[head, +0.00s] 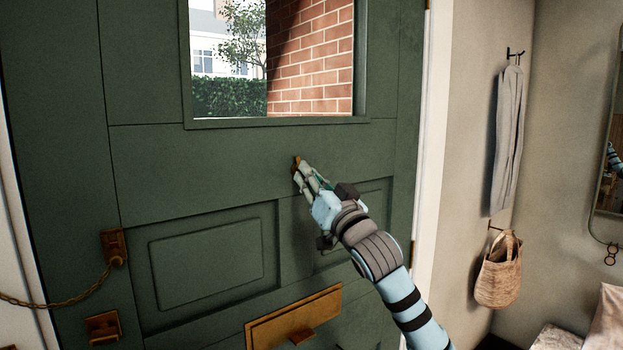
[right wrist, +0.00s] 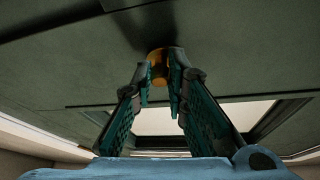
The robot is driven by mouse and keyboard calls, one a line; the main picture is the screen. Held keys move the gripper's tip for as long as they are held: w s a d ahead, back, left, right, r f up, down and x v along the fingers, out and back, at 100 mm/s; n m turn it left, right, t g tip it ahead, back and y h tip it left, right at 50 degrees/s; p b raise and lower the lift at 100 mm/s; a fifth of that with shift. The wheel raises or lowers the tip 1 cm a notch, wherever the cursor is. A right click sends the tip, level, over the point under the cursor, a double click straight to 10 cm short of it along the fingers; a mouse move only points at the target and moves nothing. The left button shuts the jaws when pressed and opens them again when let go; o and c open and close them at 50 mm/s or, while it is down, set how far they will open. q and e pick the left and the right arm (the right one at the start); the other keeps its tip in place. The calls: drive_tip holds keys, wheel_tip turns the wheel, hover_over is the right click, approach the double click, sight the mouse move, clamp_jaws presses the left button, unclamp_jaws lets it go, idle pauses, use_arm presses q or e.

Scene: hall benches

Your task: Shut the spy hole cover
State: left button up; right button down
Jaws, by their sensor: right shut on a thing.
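The spy hole cover (head: 296,161) is a small brass piece on the green door (head: 215,150), below the window. In the right wrist view the brass cover (right wrist: 158,54) shows at the fingertips, partly hidden by them. My right gripper (head: 300,176) reaches up to the cover from the lower right. In the right wrist view its two fingers (right wrist: 162,84) are closed in on the brass piece. Whether the cover stands over the hole or to one side is hidden by the fingers. My left gripper is not in view.
The door has a glass window (head: 310,60) above and a brass letter plate (head: 295,318) below. A door chain (head: 60,300) hangs at the left. A grey cloth (head: 508,140) and a woven bag (head: 498,272) hang on the right wall, beside a mirror.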

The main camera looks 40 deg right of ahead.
drive_tip(key=m+h, duration=0.1)
drive_tip(key=m, duration=0.1)
drive_tip(key=a+m+g+h, duration=0.1)
drive_tip(key=m, duration=0.1)
drive_tip(key=c, duration=1.6)
unclamp_jaws()
drive_tip(key=shift+s, duration=0.1)
drive_tip(key=v, duration=1.2)
drive_tip(key=shift+r, duration=0.1)
